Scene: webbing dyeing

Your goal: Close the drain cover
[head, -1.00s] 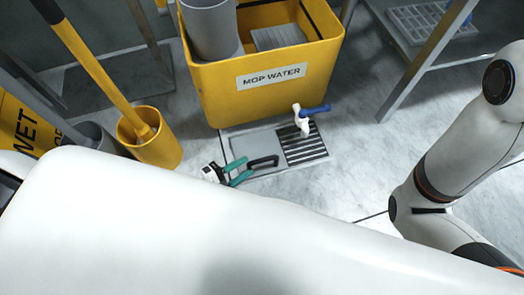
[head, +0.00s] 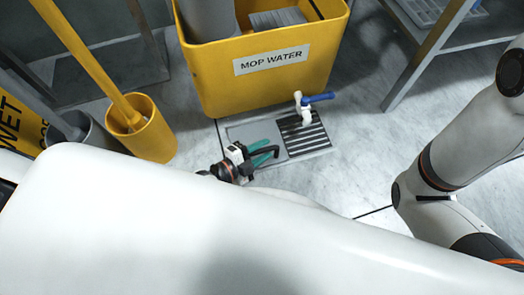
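The drain cover (head: 240,132) is a flat grey plate lying on the floor in the head view, beside the dark slotted drain grate (head: 308,136). The grate's slots show uncovered. The cover's black handle is mostly hidden by my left gripper (head: 268,152). My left gripper has two teal fingers that stand apart, with a dark strip, probably the handle, between them. Whether they touch it, I cannot tell. Only my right arm's links show at the right edge; its gripper is out of view.
A yellow mop water bin (head: 220,85) stands just behind the drain, its white tap with blue lever (head: 305,104) over the grate. A yellow bucket (head: 143,130) stands left. A metal shelf (head: 425,55) stands at right. Floor right of the grate is clear.

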